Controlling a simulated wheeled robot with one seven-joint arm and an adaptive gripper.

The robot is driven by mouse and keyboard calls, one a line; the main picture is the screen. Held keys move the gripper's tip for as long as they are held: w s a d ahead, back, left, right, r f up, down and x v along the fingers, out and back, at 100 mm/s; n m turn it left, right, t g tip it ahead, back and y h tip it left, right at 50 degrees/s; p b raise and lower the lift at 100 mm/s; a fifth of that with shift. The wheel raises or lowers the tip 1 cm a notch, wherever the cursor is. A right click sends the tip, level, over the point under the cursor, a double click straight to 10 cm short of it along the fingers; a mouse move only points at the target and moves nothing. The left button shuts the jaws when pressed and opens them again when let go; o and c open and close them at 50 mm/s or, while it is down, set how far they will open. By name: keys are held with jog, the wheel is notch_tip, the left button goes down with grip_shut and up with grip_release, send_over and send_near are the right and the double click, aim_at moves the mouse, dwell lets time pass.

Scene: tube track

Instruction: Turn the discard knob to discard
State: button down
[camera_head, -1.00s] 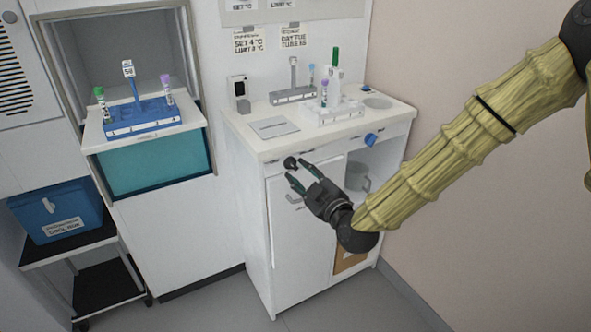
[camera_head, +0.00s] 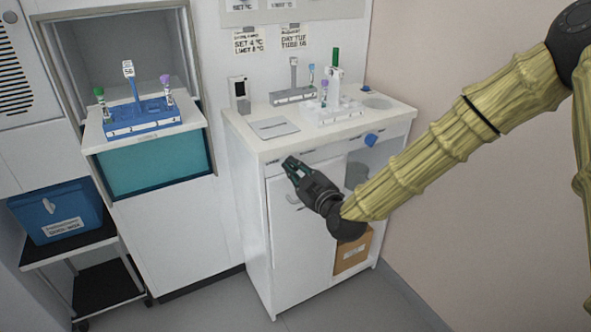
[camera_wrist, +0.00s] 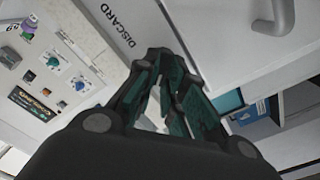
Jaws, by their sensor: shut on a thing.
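The white cabinet (camera_head: 258,215) stands at the middle of the head view, with a strip of small labels under its top edge. My gripper (camera_head: 290,166) is at the left end of that strip, its fingers closed around the dark knob there. The knob itself is hidden by the fingers, so its turn angle cannot be told. In the wrist view my gripper (camera_wrist: 165,85) has its fingers drawn together against the white front, beside the printed DISCARD label (camera_wrist: 118,27).
A blue knob (camera_head: 371,140) sits on the right of the same strip. The worktop above holds a white tube rack (camera_head: 333,113) and a grey rack (camera_head: 293,96). A door handle (camera_head: 294,199) is just below my gripper. A blue rack (camera_head: 142,118) stands at the left.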

jog(key=shift+m, duration=0.3)
jog(key=m, duration=0.3)
jog(key=shift+w+d+r+m, duration=0.1)
jog(key=shift+d+m, duration=0.05)
jog(key=shift+m, duration=0.25)
jog(key=m, duration=1.1)
jog(key=shift+w+d, duration=0.2)
jog(key=shift+d, duration=0.05)
jog(key=shift+m, duration=0.4)
jog(key=c, duration=1.5)
grip_release()
